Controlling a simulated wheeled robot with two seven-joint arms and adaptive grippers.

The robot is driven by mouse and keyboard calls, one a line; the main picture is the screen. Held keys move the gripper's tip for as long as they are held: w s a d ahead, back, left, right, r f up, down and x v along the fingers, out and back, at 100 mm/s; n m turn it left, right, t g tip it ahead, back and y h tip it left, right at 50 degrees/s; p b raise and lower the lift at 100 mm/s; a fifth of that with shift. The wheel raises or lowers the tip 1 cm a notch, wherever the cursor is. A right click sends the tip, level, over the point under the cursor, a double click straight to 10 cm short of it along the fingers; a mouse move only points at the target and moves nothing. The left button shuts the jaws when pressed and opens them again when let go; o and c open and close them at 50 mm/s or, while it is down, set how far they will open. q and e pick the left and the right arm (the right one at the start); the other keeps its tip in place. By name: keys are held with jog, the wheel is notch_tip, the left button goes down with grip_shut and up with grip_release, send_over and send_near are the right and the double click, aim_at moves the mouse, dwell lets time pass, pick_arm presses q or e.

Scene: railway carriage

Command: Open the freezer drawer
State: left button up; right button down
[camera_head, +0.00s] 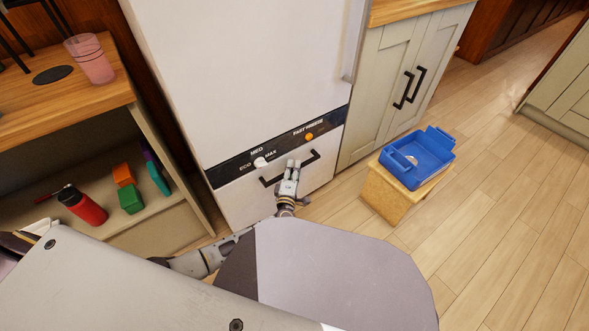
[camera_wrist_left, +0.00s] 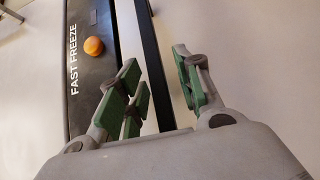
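The freezer drawer (camera_head: 240,198) is the white front at the bottom of the fridge, below a black control strip; it looks shut. Its black bar handle (camera_head: 312,157) runs across the drawer's upper part. My left gripper (camera_head: 293,165) is at the handle and hides its middle. In the left wrist view, the handle (camera_wrist_left: 154,62) passes between the open fingers of the left gripper (camera_wrist_left: 160,82), with a gap visible on the right side. Contact on the left side cannot be told. My right gripper is not in view.
The control strip (camera_head: 225,170) has a white knob and an orange button (camera_head: 309,137). Right of the fridge, a blue crate (camera_head: 430,160) sits on a small wooden stool (camera_head: 377,190). An open shelf (camera_head: 150,222) with a red bottle (camera_head: 84,208) stands left. Floor is clear at right.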

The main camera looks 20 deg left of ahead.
pick_arm(q)
grip_shut()
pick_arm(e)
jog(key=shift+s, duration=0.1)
pick_arm(q)
jog(key=shift+s+d, duration=0.1)
dwell(0.3)
